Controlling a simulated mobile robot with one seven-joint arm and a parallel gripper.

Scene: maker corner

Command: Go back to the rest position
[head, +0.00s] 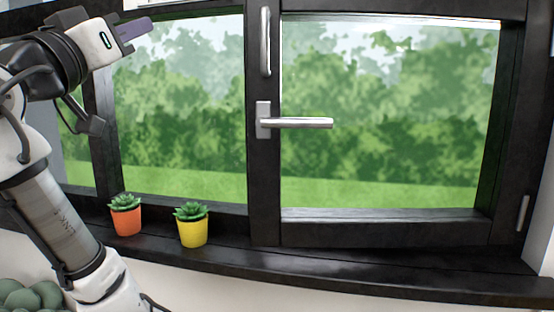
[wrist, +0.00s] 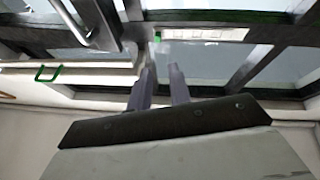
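My gripper (head: 136,31) is at the upper left in the head view, raised in front of the left part of the window and pointing right. In the wrist view its two dark purple fingers (wrist: 161,72) stand apart with a narrow gap. I see nothing held between them. My white and grey arm rises from the bottom left of the head view. The gripper is clear of the window handle (head: 297,122), which lies horizontal on the middle frame. The far side of the gripper is hidden in the head view.
A dark-framed window (head: 264,190) fills the head view; a second, vertical handle (head: 265,42) is above. An orange pot (head: 126,221) and a yellow pot (head: 192,232) with succulents stand on the dark sill (head: 350,270), below the gripper. The sill's right part is clear.

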